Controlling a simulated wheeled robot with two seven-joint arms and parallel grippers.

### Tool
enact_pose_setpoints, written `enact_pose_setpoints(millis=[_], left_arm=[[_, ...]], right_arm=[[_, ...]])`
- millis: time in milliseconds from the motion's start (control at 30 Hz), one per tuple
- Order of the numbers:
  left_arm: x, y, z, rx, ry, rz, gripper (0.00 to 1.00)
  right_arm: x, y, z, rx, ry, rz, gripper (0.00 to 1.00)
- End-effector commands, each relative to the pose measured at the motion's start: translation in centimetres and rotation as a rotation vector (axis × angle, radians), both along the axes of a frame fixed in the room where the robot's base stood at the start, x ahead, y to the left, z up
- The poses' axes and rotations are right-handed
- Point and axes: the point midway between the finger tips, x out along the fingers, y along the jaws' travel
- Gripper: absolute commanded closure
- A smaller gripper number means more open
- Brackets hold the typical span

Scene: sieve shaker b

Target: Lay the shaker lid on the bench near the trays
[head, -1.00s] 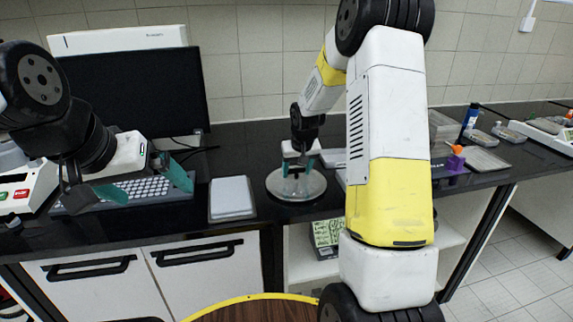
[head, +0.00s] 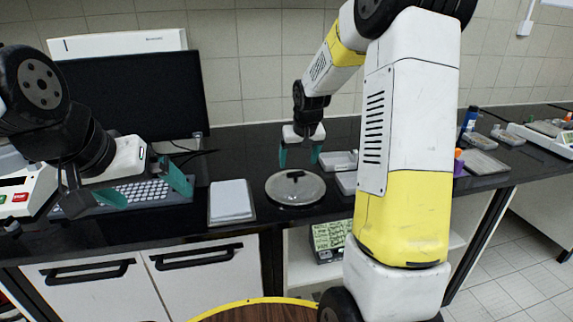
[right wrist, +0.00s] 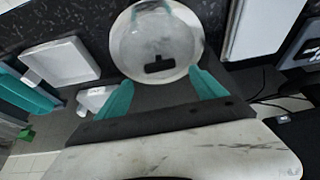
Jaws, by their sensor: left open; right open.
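The shaker lid (head: 312,190), a round pale disc with a dark handle, lies flat on the black bench in the head view. It also shows in the right wrist view (right wrist: 135,50), its bar handle facing up. My right gripper (head: 300,161) is open and empty, raised above and just behind the lid, apart from it. White trays (head: 338,162) sit on the bench just right of the lid, partly hidden by my right arm; one shows in the right wrist view (right wrist: 60,62). My left gripper (head: 147,192) is open and empty over the keyboard at left.
A white pad (head: 230,201) lies left of the lid, with a narrow gap of bare bench between. A keyboard (head: 150,190) and a black monitor (head: 135,95) stand further left. Bottles and dishes (head: 480,140) are at the right. The bench's front edge is close to the lid.

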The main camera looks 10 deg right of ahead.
Motion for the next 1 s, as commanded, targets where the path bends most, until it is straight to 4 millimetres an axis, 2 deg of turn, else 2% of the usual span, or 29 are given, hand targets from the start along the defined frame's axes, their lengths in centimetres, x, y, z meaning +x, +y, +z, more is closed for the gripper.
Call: enact_pose_setpoints(millis=[100,333,467,567,733,900,1000], left_arm=[[0.0,0.0,0.0,0.000,0.000,0.000,0.00],[0.0,0.0,0.0,0.000,0.000,0.000,0.00],[0.0,0.0,0.0,0.000,0.000,0.000,0.00],[0.0,0.0,0.0,0.000,0.000,0.000,0.00],[0.0,0.0,0.0,0.000,0.000,0.000,0.00],[0.0,0.0,0.0,0.000,0.000,0.000,0.00],[0.0,0.0,0.0,0.000,0.000,0.000,0.00]], right_arm=[[-0.8,0.0,2.1,0.000,-0.003,0.000,0.20],[-1.9,0.0,4.2,0.001,-0.003,-0.001,0.20],[-4.3,0.3,6.6,0.011,-0.019,0.001,0.20],[-8.0,1.0,9.4,0.030,-0.042,0.002,0.20],[-16.1,2.3,13.1,0.073,-0.083,0.013,0.20],[-23.7,3.6,14.3,0.120,-0.118,0.031,0.20],[-26.9,4.2,14.2,0.144,-0.133,0.041,0.20]])
